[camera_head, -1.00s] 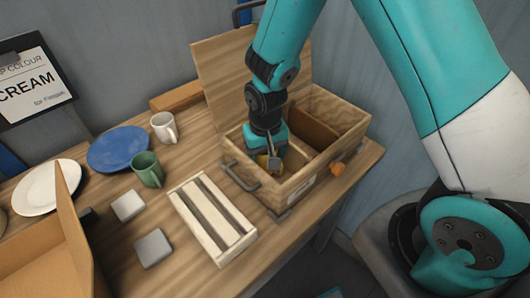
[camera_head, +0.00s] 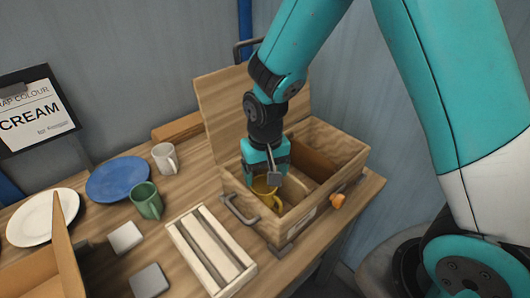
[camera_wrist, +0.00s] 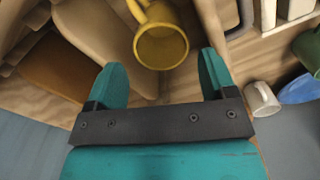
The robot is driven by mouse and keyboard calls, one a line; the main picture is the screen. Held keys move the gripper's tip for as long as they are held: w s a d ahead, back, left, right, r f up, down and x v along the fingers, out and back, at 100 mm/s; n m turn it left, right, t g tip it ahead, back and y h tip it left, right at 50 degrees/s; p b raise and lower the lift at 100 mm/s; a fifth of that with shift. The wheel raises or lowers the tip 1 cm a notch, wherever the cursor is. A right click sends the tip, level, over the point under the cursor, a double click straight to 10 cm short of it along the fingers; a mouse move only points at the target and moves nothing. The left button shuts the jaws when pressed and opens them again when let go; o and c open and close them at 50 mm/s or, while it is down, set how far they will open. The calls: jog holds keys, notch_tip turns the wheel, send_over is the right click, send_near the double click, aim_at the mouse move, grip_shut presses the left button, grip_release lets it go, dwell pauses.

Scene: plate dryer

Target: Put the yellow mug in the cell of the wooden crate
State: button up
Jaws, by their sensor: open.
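The yellow mug (camera_head: 266,189) stands inside the wooden crate (camera_head: 331,176), in the left part; it also shows in the wrist view (camera_wrist: 161,46). My gripper (camera_head: 268,172) is just above the mug in the head view, over the same part of the crate. In the wrist view my two teal fingers (camera_wrist: 160,75) are spread apart, with the mug's rim beyond and between their tips. Nothing is held. The mug's base is partly hidden by the crate wall.
The crate's lid (camera_head: 222,105) stands open behind it. A grey handle (camera_head: 239,210) juts from its left side. Left of it are a slatted rack (camera_head: 213,250), a green mug (camera_head: 146,200), a white mug (camera_head: 165,158), a blue plate (camera_head: 117,178) and a white plate (camera_head: 42,217).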

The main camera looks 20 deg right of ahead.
notch_tip(320, 180, up, 7)
jog(key=s+a+r+n+y, duration=0.2)
jog(key=s+r+n, duration=0.2)
jog(key=s, duration=0.5)
jog(key=s+a+r+n+y, duration=0.2)
jog(key=s+r+n, duration=0.2)
jog(key=s+r, duration=0.3)
jog(key=s+b, duration=0.1)
jog(key=s, duration=0.1)
jog(key=shift+s+a, duration=0.3)
jog(key=shift+a, duration=0.05)
